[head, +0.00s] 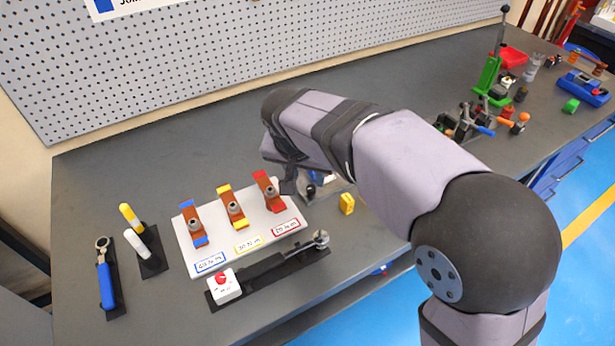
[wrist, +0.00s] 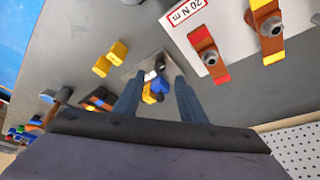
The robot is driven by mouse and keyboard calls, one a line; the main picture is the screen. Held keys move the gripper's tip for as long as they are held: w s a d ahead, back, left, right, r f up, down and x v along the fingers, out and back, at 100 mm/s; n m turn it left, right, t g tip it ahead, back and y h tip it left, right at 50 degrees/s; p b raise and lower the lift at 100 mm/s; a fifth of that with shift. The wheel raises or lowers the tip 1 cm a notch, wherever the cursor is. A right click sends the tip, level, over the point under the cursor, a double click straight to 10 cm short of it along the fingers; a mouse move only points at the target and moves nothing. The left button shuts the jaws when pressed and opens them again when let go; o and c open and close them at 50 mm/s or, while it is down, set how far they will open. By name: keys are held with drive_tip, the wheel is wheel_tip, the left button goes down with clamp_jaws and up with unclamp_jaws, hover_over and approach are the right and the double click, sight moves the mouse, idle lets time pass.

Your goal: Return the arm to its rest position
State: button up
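My arm reaches across the bench from the right in the head view, and its wrist hides most of my gripper. In the wrist view my gripper (wrist: 159,76) has its two fingers apart. Between and beyond them, a small pale plate (wrist: 133,68) with blue, yellow and black parts (wrist: 157,88) shows on the bench. I see no object clamped by the fingers. The white board (head: 190,257) with three copper busbar pieces, marked blue (head: 193,222), yellow (head: 232,207) and red (head: 268,191), lies beside the gripper.
A yellow block (head: 347,204) stands right of the board. The green press (head: 489,75) and other tools stand far right. The bench's back middle is clear.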

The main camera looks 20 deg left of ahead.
idle(0.3)
drive_tip(key=s+d+f+g+p, duration=0.1)
drive_tip(key=s+d+g+p, duration=0.2)
drive_tip(key=d, duration=1.4)
drive_tip(key=s+d+f+p, duration=0.1)
drive_tip(key=s+d+p, duration=0.1)
drive_tip(key=s+d, duration=0.4)
drive_tip(key=s+d+f+g+p, duration=0.1)
drive_tip(key=s+d+f+p, duration=0.1)
drive_tip(key=s+d, duration=0.4)
drive_tip(key=shift+s, duration=0.85)
